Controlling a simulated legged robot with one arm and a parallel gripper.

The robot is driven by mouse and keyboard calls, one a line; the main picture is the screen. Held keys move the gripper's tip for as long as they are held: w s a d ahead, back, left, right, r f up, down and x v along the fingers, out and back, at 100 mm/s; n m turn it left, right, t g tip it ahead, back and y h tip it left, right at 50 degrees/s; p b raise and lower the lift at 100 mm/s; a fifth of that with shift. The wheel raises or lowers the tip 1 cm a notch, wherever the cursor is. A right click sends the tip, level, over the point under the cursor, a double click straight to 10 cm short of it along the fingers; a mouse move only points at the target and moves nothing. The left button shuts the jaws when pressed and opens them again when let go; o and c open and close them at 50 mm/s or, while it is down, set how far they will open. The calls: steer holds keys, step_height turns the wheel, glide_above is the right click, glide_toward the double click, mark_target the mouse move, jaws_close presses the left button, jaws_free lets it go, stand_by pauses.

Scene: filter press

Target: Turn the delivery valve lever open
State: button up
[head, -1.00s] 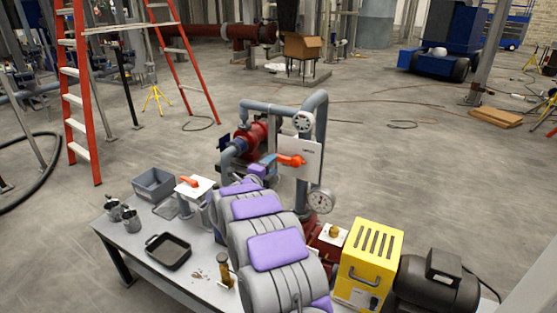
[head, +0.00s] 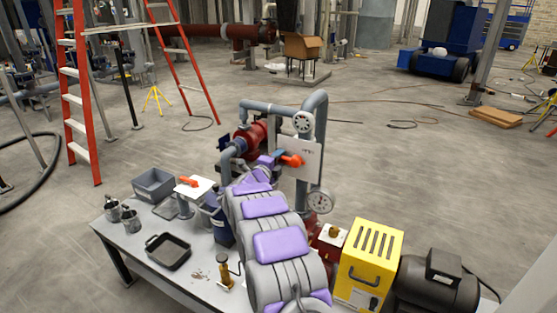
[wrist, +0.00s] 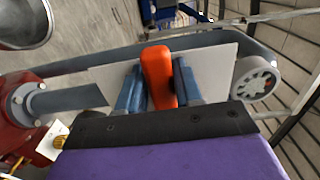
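An orange lever (head: 292,160) sits in front of a white plate (head: 310,158) on the grey pipework, pointing to the right in the head view. My gripper (head: 279,156) is at this lever. In the wrist view, the orange lever (wrist: 158,76) stands between the two blue fingers of my gripper (wrist: 158,84). A narrow gap shows beside the left finger; the right finger is very close to the lever, and contact there is unclear. The fingers look open around it. The valve body behind the lever is hidden.
A second orange lever (head: 188,183) is on a white plate at the bench's left. A yellow box (head: 368,264) and dark motor (head: 438,283) stand at right. A black tray (head: 168,250) lies on the bench.

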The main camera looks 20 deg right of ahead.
steer(key=shift+f, duration=0.15)
jaws_close()
